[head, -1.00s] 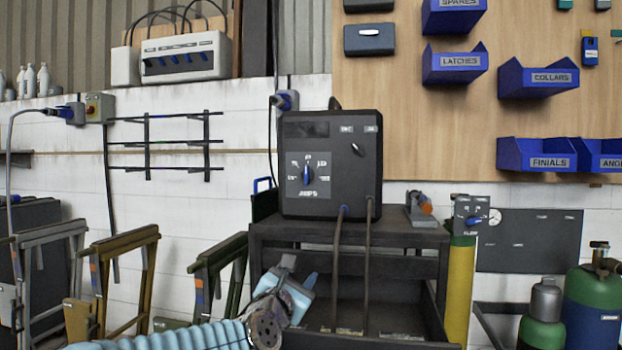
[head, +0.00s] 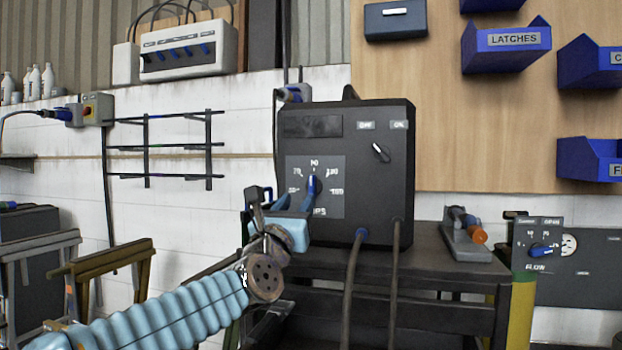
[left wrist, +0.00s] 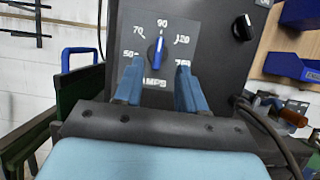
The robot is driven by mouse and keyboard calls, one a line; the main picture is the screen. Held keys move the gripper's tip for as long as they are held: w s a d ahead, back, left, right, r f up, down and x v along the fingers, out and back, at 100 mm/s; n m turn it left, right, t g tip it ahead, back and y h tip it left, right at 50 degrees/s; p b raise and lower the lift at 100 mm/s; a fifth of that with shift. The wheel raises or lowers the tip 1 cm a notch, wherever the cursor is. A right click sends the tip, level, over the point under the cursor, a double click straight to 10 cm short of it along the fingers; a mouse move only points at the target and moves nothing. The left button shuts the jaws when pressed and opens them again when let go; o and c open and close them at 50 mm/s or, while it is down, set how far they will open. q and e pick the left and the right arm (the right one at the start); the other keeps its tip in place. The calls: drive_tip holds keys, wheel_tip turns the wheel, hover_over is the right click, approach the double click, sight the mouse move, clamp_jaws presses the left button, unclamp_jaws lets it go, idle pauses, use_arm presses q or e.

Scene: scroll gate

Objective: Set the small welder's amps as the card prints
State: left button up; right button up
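The small welder (head: 365,215) is a dark box on a black cart. Its amps dial plate (head: 333,205) has a blue knob (head: 313,185), which points straight up at the 90 mark; it also shows in the left wrist view (left wrist: 158,52). Marks 50, 70 and 120 flank it; the last mark is partly covered by a finger in the left wrist view. My left gripper (head: 294,200) is open in front of the dial, its blue fingers (left wrist: 159,72) apart, below and either side of the knob. Contact cannot be told. No card is readable. My right gripper is out of view.
An OFF/ON switch (head: 381,152) sits at the welder's upper right. Two cables hang from its front. A torch-like tool (head: 465,235) lies on the cart to the right. A flow panel (head: 545,250) and blue bins (head: 505,50) are further right. Sawhorses (head: 100,265) stand left.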

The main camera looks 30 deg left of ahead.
sight(311, 180)
use_arm(q)
drive_tip(key=p+x, duration=0.3)
drive_tip(key=x, duration=0.5)
drive_tip(key=shift+w+a+r, duration=0.15)
drive_tip(key=shift+w+r, duration=0.1)
drive_tip(key=shift+w+a+p, duration=0.1)
drive_tip(key=shift+w+p, duration=0.3)
drive_tip(key=shift+w, duration=0.1)
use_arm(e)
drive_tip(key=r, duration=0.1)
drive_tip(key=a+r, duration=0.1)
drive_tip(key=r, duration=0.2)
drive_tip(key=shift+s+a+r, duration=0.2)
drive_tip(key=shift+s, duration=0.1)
use_arm(q)
clamp_jaws()
